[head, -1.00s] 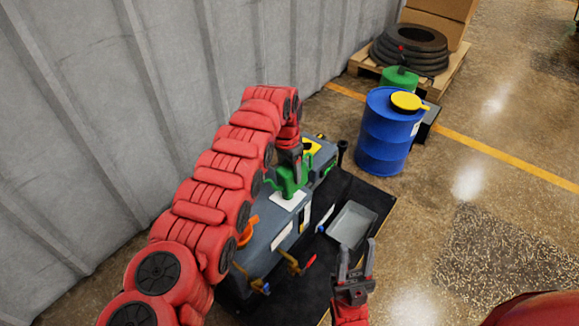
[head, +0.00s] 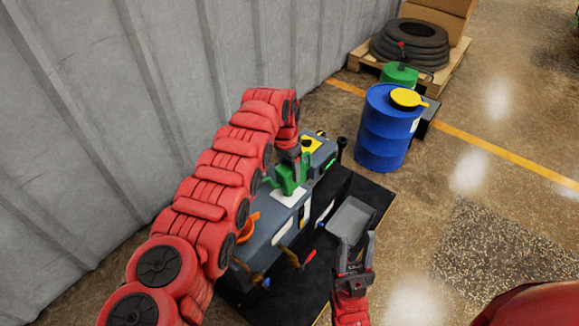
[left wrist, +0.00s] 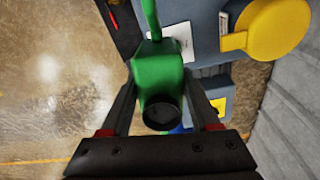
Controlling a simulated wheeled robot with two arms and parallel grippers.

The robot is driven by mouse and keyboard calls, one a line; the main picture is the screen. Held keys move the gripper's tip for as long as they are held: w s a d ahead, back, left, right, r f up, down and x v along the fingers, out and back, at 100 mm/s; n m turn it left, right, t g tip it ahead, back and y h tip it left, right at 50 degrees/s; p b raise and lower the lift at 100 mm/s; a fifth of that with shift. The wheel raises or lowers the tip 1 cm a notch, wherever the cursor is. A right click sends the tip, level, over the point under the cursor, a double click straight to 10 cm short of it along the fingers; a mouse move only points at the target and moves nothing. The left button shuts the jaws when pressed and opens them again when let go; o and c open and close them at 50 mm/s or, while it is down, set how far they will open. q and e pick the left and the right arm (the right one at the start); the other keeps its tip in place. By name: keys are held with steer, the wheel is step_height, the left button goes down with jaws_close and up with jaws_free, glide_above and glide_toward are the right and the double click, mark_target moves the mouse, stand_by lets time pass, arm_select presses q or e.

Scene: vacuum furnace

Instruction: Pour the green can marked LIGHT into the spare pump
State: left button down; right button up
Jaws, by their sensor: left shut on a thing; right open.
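My left gripper (head: 290,165) is shut on a green can (head: 293,177) above the grey-blue pump body (head: 262,232). In the left wrist view the can (left wrist: 160,72) sits between the two fingers, with a dark round opening or cap facing the camera and a thin green spout or handle at the top. Its marking cannot be read. I cannot tell whether any liquid is flowing. My right gripper (head: 357,242) is open and empty, near the grey tray. An orange funnel-like part (head: 247,229) is at the pump's left side, partly hidden by my left arm.
A grey tray (head: 350,220) lies on the black mat (head: 368,190) right of the pump. A blue drum (head: 385,130) with a yellow lid stands behind, near another green container (head: 400,74) and a pallet with tyres (head: 410,42). The ribbed wall is close on the left.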

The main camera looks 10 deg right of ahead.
mark_target(280, 185)
arm_select(q)
steer(key=shift+s+a+f+p, duration=0.2)
steer(key=shift+a+p, duration=0.3)
steer(key=shift+p, duration=3)
steer(key=shift+s+a+p, duration=0.3)
steer(key=shift+s+p, duration=0.2)
steer(key=shift+p, duration=1.95)
steer(key=shift+s+a+f+t+h+p, duration=0.15)
steer(key=shift+s+a+f+h+p, duration=0.25)
steer(key=shift+p, duration=1.05)
steer(key=shift+s+a+f+t+p, duration=0.2)
steer(key=shift+a+p, duration=0.35)
steer(key=shift+p, duration=0.85)
